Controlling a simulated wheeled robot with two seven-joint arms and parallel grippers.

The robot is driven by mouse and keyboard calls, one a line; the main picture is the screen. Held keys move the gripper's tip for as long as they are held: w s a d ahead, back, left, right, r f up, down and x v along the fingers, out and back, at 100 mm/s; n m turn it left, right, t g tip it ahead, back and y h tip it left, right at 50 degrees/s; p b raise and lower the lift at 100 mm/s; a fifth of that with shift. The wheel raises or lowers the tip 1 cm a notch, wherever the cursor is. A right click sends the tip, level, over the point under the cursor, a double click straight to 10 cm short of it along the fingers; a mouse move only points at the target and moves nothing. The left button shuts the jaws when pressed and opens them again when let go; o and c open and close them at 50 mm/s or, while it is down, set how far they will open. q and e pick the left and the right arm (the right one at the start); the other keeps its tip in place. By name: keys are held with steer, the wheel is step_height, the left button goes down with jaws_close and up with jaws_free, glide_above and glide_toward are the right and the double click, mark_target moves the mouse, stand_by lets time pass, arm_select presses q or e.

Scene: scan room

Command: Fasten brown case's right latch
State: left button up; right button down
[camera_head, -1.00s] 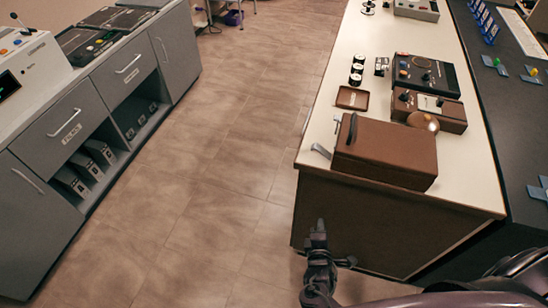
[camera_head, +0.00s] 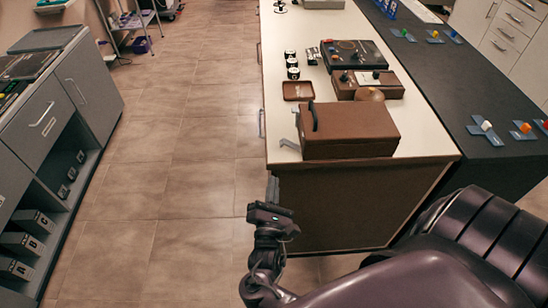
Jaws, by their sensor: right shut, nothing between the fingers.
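The brown case (camera_head: 352,134) lies closed-looking on the near end of the white-topped counter (camera_head: 425,148). A black handle (camera_head: 314,116) is on its left side. A grey metal latch lever (camera_head: 289,144) sticks out to the left near the case's front left corner, angled away from the case. My right gripper (camera_head: 272,186) is shut and empty, pointing up beside the counter's near left corner. It is below the case in the picture and apart from the latch. My left gripper is out of view.
A brown tray (camera_head: 298,91), black-topped jars (camera_head: 292,66) and brown and black instruments (camera_head: 365,83) stand behind the case. A dark counter (camera_head: 440,85) adjoins on the right. Grey cabinets (camera_head: 75,90) stand at left. The tiled floor (camera_head: 185,150) between is clear.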

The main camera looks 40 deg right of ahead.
mark_target(275, 162)
steer(key=p+x, duration=0.1)
steer(key=x, duration=0.8)
steer(key=shift+w+d+r, duration=0.1)
steer(key=shift+w+d, duration=0.1)
steer(key=shift+w, duration=0.1)
steer(key=shift+r+m+p, duration=0.25)
steer(key=shift+m+p, duration=0.15)
steer(key=shift+p, duration=0.05)
